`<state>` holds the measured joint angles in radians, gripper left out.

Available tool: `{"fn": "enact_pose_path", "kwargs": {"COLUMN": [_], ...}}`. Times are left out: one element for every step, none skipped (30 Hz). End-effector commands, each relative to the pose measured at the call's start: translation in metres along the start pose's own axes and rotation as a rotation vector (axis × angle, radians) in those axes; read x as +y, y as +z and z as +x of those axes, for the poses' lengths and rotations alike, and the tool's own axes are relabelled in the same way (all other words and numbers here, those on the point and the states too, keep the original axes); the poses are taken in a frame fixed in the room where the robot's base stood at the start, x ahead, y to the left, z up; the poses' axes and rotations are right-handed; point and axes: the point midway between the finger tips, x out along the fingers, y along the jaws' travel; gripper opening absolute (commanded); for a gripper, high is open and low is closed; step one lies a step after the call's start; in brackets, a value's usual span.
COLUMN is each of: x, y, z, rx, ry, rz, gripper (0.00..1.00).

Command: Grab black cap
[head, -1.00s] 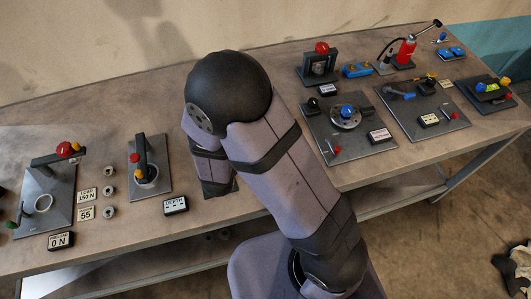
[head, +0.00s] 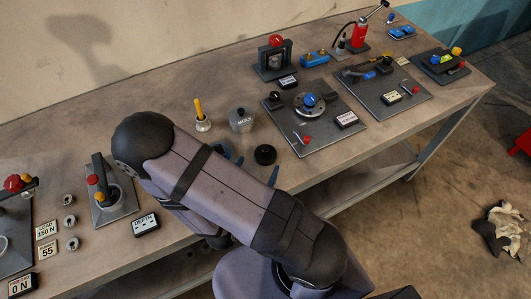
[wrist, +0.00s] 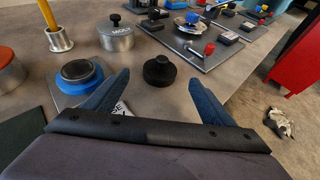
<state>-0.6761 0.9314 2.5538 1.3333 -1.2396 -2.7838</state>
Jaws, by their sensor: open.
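The black cap (head: 265,154) lies on the grey workbench near its front edge. In the wrist view the black cap (wrist: 160,70) is a round, ridged disc with a small raised knob on top. My gripper (wrist: 157,86) is open, its two blue fingers spread to the left and right of the cap in the picture. Nothing is held between them. I cannot tell the fingers' height above the bench.
A silver lidded pot (wrist: 117,36) stands behind the cap. A blue-rimmed round piece (wrist: 80,74) is close beside the left finger. A yellow rod in a holder (head: 201,115) stands farther left. A fixture plate (head: 312,122) lies right of the cap. The bench edge is near.

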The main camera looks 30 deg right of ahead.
Motion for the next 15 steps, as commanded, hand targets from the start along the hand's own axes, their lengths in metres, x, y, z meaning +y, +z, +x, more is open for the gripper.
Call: {"fn": "enact_pose_path", "kwargs": {"x": [-0.001,-0.001,-0.001,-0.001,-0.001,-0.001,-0.001,-0.001,-0.001,0.000,0.000,0.000,0.000,0.000,0.000], "y": [0.000,0.000,0.001,0.001,0.001,0.001,0.000,0.000,0.000,0.000,0.000,0.000,0.000,0.000,0.000], "z": [0.003,0.006,0.008,0.010,0.012,0.015,0.016,0.017,0.018,0.018,0.018,0.018,0.018,0.019,0.020], "rx": [0.001,0.001,0.001,0.001,0.001,0.000,0.001,0.001,0.001,0.001,0.001,0.001,0.001,0.001,0.001], "ry": [-0.003,-0.004,-0.004,-0.004,-0.004,-0.003,-0.002,-0.002,-0.001,-0.001,0.000,0.000,0.000,0.000,-0.001], "rz": [0.001,0.001,0.001,0.001,0.002,0.002,0.002,0.002,0.002,0.003,0.003,0.003,0.003,0.003,0.004], "gripper": [0.77,0.77,0.77,0.77,0.77,0.77,0.77,0.77,0.77,0.77,0.77,0.77,0.77,0.77,0.77]}}
